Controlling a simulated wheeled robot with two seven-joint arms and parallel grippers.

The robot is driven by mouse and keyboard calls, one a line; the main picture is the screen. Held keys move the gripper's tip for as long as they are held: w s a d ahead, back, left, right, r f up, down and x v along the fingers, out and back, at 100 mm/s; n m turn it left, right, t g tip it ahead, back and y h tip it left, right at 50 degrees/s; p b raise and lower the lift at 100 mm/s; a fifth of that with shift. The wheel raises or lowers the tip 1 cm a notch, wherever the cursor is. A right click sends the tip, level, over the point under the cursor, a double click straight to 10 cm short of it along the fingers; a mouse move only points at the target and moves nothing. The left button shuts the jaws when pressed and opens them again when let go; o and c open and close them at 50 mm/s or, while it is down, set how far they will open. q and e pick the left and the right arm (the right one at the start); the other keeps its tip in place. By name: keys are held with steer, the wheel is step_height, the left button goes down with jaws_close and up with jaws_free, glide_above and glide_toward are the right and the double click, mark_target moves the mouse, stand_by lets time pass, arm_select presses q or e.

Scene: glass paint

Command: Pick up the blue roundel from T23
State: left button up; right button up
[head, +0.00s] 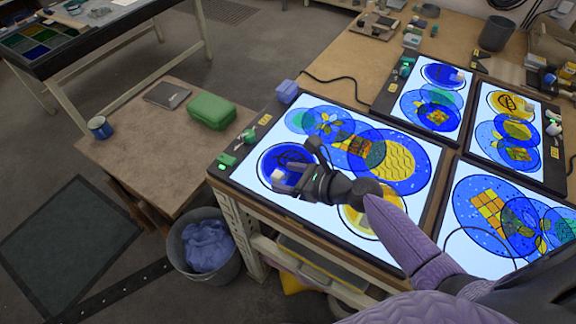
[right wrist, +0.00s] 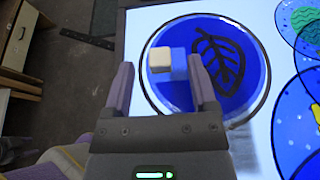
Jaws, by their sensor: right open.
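The blue roundel (head: 270,160) is a deep blue disc with a dark leaf drawn on it. It lies on the left end of the front-left light panel (head: 240,176). In the right wrist view the blue roundel (right wrist: 242,72) shows a small cream block with a blue base (right wrist: 160,60) near its left rim. My right gripper (head: 293,166) is open over the roundel. In the right wrist view its fingers (right wrist: 160,85) stand either side of the block's line, with nothing held. I cannot read T23 on any label. My left gripper is not in view.
A yellow roundel (head: 360,222) and several overlapping blue and yellow discs (head: 405,160) share this panel. Other lit panels (head: 490,215) lie to the right and behind. A low table (head: 150,140) holds a green case (head: 211,110). A bin (head: 205,250) stands below.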

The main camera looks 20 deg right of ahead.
steer(key=shift+x, duration=1.1)
steer(key=shift+s, duration=0.1)
jaws_close()
